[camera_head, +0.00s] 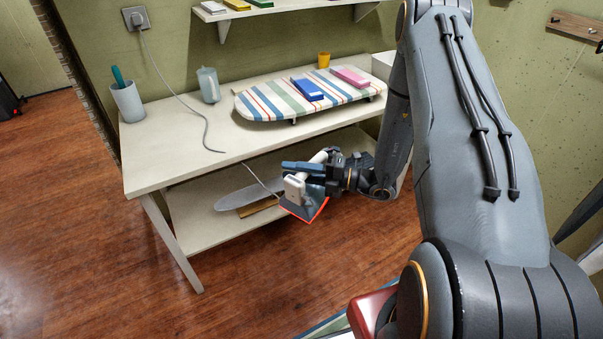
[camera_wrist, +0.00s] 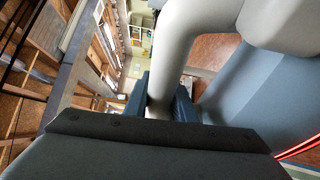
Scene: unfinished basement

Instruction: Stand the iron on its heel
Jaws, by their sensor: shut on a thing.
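The iron (camera_head: 294,188) is in my gripper, in front of the table's edge and about level with the space between top and lower shelf. It has a pale handle and body and a blue-grey part with a red-orange edge. My gripper (camera_head: 318,170) is shut on its handle. In the wrist view the pale handle (camera_wrist: 182,50) runs down between my fingers (camera_wrist: 160,98), with the blue-grey body (camera_wrist: 265,85) at the right. The iron is tilted and held clear of the tabletop. Its heel is hard to make out.
The tabletop's front left is mostly free.

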